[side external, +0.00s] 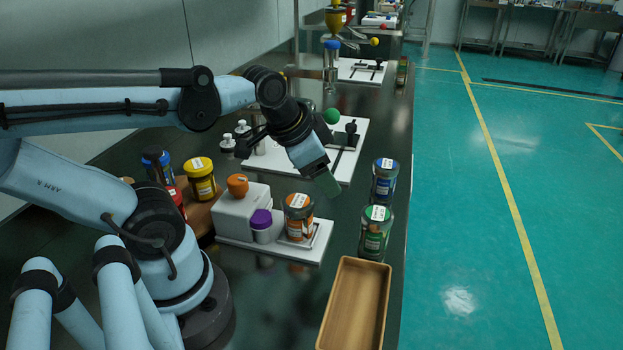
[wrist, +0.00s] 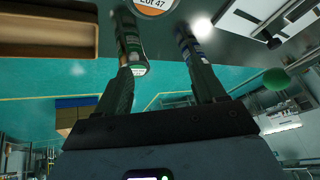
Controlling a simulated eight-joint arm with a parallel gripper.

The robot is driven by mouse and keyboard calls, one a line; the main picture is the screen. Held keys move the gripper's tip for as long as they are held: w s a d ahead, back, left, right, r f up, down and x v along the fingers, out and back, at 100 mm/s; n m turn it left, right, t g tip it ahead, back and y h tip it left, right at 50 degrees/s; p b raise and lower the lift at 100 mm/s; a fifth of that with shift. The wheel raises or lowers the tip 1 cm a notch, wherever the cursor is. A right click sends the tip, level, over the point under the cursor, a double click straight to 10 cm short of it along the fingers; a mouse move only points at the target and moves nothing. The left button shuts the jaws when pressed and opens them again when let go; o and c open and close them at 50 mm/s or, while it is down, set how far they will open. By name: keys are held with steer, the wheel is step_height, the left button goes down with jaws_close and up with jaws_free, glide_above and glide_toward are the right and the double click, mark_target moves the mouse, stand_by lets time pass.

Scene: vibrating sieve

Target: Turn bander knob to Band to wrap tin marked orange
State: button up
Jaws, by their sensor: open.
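The white bander (side external: 240,213) stands on a pale base, with an orange knob (side external: 237,184) on top. A purple-capped part (side external: 261,224) stands at its front. The tin with an orange band (side external: 298,222) stands upright on the base's right part; its pale top with "Lot 47" (wrist: 153,5) shows at the top edge of the wrist view. My gripper (side external: 328,184) is in the air above and right of this tin, apart from it and the knob. In the wrist view my gripper (wrist: 163,75) is open, with nothing between its fingers. The knob's setting is not readable.
A green tin (side external: 375,238) and a blue tin (side external: 384,185) stand near the bench's right edge. A wooden tray (side external: 344,312) lies in front. Yellow (side external: 200,184), red and blue containers stand at left. A white-based device with a green ball (side external: 332,116) stands behind.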

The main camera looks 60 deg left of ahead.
steer(key=s+a+r+m+g, duration=0.3)
steer(key=s+a+m, duration=0.2)
steer(key=a+m, duration=0.25)
steer(key=m+g, duration=0.3)
steer(key=m, duration=0.5)
glide_toward(237, 179)
steer(key=shift+h, duration=0.4)
steer(key=shift+a+f, duration=0.15)
steer(key=shift+f, duration=2.25)
steer(key=shift+a+f, duration=0.2)
steer(key=shift+f, duration=2.2)
steer(key=c, duration=1)
steer(key=shift+n, duration=0.25)
steer(key=shift+c, duration=0.2)
